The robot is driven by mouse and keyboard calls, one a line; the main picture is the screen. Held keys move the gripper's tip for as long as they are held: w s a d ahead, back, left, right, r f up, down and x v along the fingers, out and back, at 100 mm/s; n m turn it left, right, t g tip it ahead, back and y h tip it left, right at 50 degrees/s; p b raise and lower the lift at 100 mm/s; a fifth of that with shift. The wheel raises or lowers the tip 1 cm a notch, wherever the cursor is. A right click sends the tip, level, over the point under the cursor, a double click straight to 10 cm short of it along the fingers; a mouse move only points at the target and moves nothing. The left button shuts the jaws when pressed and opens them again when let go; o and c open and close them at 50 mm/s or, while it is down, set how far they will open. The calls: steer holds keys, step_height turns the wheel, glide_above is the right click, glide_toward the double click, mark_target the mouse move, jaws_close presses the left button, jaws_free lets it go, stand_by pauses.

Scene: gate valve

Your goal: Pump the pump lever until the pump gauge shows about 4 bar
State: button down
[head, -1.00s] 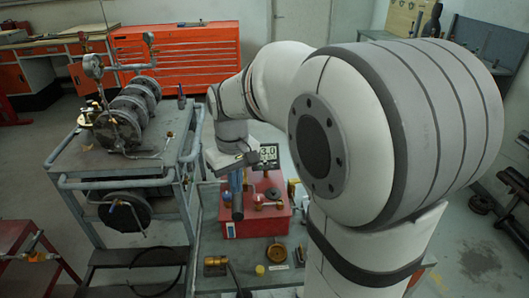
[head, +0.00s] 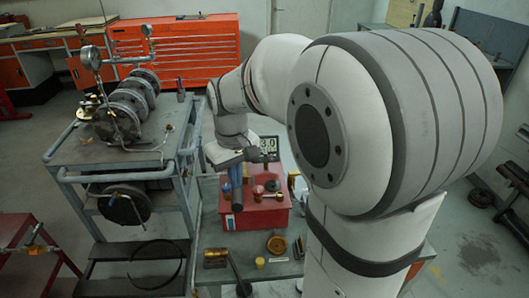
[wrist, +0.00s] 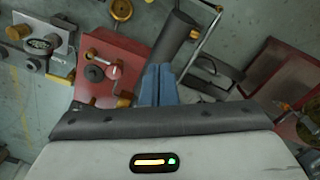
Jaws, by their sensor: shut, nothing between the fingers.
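The red pump box (head: 258,208) stands on the bench in the head view, with brass and red fittings on top. A dark cylindrical handle (head: 221,188), apparently the pump lever, slants across its left side. It also shows in the wrist view (wrist: 174,40), just beyond my fingertips. My gripper (head: 236,184) points down beside this handle, its blue fingers (wrist: 158,72) closed together and empty. Whether they touch the handle I cannot tell. A dark display (head: 268,146) behind the box shows white digits that look like 3.0, partly cut by my wrist.
A grey cart (head: 120,160) with flanged pipework and gauges stands close on the left. A brass fitting (head: 215,258) with a dark rod, a round brass part (head: 277,244) and a small yellow piece lie on the bench before the box.

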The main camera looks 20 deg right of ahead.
steer(key=shift+f+b, duration=1.3)
steer(key=shift+f, duration=0.8)
steer(key=shift+r, duration=0.1)
step_height(320, 180, up, 3)
steer(key=p, duration=0.2)
steer(key=shift+p, duration=0.35)
steer(key=shift+s, duration=0.15)
